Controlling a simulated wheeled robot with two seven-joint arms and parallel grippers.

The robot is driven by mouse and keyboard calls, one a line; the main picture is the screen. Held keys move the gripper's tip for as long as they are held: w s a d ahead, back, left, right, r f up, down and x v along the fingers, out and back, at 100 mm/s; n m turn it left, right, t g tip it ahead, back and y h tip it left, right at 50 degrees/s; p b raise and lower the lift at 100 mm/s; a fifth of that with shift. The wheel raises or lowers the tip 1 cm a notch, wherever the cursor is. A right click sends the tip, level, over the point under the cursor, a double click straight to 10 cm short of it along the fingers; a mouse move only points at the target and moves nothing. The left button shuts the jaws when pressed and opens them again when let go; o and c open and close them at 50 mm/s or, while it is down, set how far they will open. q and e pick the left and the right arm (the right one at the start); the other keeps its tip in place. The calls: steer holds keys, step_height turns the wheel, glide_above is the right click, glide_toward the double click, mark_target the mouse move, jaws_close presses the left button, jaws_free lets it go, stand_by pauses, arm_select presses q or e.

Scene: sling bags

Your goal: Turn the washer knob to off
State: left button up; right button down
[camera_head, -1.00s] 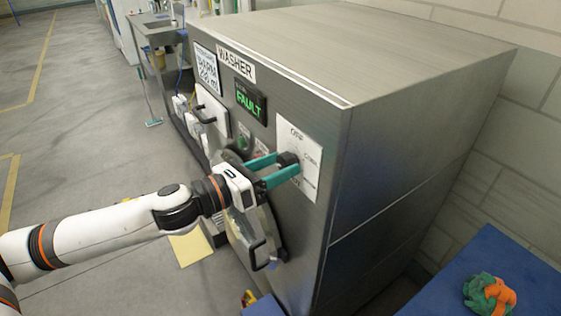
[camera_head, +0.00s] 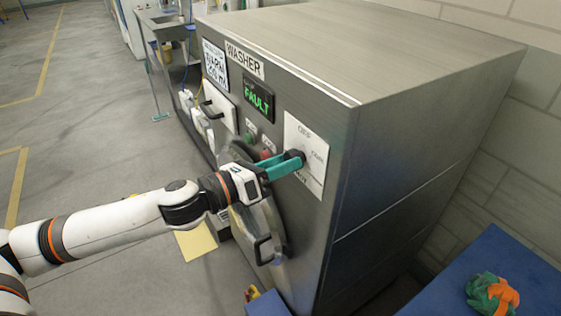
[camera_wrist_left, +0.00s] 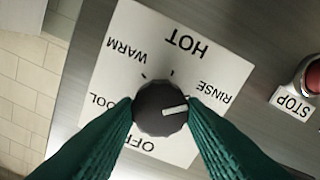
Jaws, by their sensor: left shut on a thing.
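The washer knob (camera_head: 295,156) is a dark round dial on a white label plate (camera_head: 316,176) on the washer front (camera_head: 350,110). In the left wrist view the knob (camera_wrist_left: 158,109) has a white pointer mark facing right, just below the word RINSE. HOT, WARM, a partly covered COOL and OFF also ring it; OFF is at the bottom of the picture. My left gripper (camera_head: 288,163) has its green fingers on the knob. In the wrist view the fingers (camera_wrist_left: 160,112) press it from both sides. My right gripper is not in view.
A red STOP button (camera_wrist_left: 312,76) sits beside the plate. A display (camera_head: 258,99) reads FAULT. The round door (camera_head: 262,228) with its handle is below my left arm. A blue table (camera_head: 510,270) with a green and orange cloth thing (camera_head: 492,294) stands at the right.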

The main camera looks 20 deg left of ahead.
arm_select(q)
steer(key=m+p, duration=1.3)
steer(key=m, duration=1.3)
steer(key=shift+d, duration=0.1)
stand_by(1.7)
steer(key=shift+r, duration=0.1)
stand_by(0.5)
steer(key=o, duration=1)
steer(key=shift+w, duration=0.1)
